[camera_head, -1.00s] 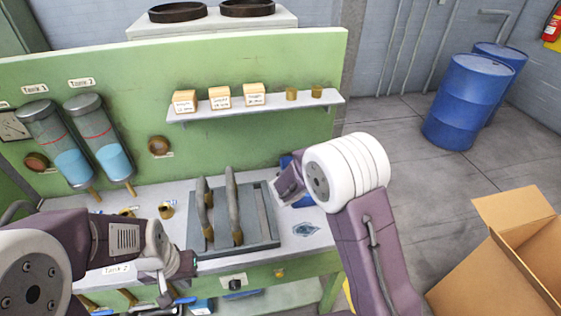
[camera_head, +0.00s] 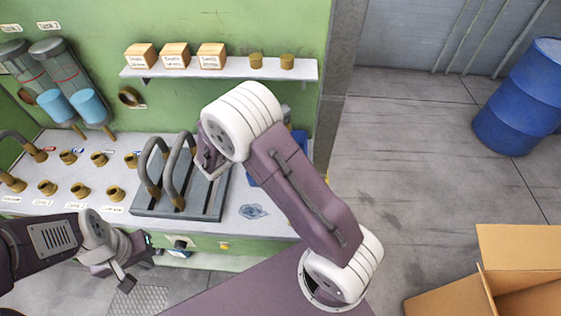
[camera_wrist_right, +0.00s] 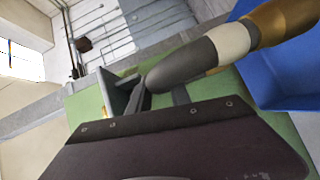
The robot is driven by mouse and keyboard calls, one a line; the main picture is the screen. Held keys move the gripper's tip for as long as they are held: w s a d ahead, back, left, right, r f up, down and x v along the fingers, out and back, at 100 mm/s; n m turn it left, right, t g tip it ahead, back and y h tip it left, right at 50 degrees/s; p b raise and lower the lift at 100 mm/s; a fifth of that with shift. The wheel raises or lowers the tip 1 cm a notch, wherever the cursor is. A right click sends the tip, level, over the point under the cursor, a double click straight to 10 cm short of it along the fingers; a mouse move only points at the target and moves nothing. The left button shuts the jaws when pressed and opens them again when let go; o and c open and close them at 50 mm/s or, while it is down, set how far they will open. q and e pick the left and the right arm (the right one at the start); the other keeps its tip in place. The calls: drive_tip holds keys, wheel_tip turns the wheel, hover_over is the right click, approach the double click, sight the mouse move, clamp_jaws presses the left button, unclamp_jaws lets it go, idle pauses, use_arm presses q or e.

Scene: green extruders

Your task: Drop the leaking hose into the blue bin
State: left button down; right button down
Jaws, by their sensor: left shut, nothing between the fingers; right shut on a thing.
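My right gripper (camera_wrist_right: 150,95) is shut on a hose (camera_wrist_right: 190,62) with a dark grey body, a white band and a brass end. In the right wrist view the hose reaches to the upper right, its brass end close to the blue bin (camera_wrist_right: 285,65). In the head view my right arm hides most of the bin; a blue part (camera_head: 251,177) shows beside the arm. The held hose cannot be made out there. Two other grey hoses (camera_head: 178,170) arch over a grey rack on the bench. My left gripper (camera_head: 126,277) is shut and empty below the bench's front edge.
Several brass fittings (camera_head: 80,190) stand on the bench at left. A shelf (camera_head: 220,71) with boxes and brass pieces is on the green panel. A blue barrel (camera_head: 520,100) and an open cardboard box (camera_head: 520,250) stand right. The floor between is clear.

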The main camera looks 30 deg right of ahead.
drive_tip(key=shift+a+f, duration=0.1)
drive_tip(key=shift+f, duration=0.3)
wheel_tip(320, 180, down, 5)
drive_tip(key=b, duration=0.2)
drive_tip(key=shift+f+b, duration=0.1)
drive_tip(key=shift+b, duration=0.2)
drive_tip(key=c, duration=1.1)
unclamp_jaws()
